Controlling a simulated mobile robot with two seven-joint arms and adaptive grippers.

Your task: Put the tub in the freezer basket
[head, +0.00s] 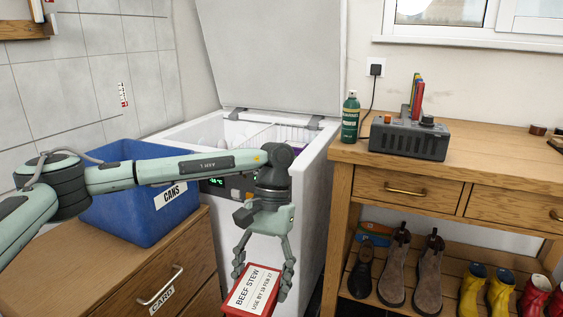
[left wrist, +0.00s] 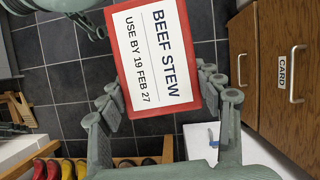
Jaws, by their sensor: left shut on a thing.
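The tub (head: 252,290) is red with a white lid label reading "BEEF STEW, USE BY 19 FEB 27". My left gripper (head: 262,275) is shut on it and holds it in front of the chest freezer. In the left wrist view the tub (left wrist: 152,58) sits between the fingers (left wrist: 160,100), over the dark tiled floor. The white freezer (head: 318,165) stands with its lid (head: 272,55) raised. A white wire basket (head: 262,134) shows partly inside; my left arm hides the rest.
A blue bin (head: 125,212) marked "CANS" stands on a wooden cabinet (head: 175,262) at left. At right, a wooden bench (head: 450,165) carries a green spray can (head: 350,118) and a grey device (head: 408,138). Boots and shoes (head: 428,275) stand on its lower shelf.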

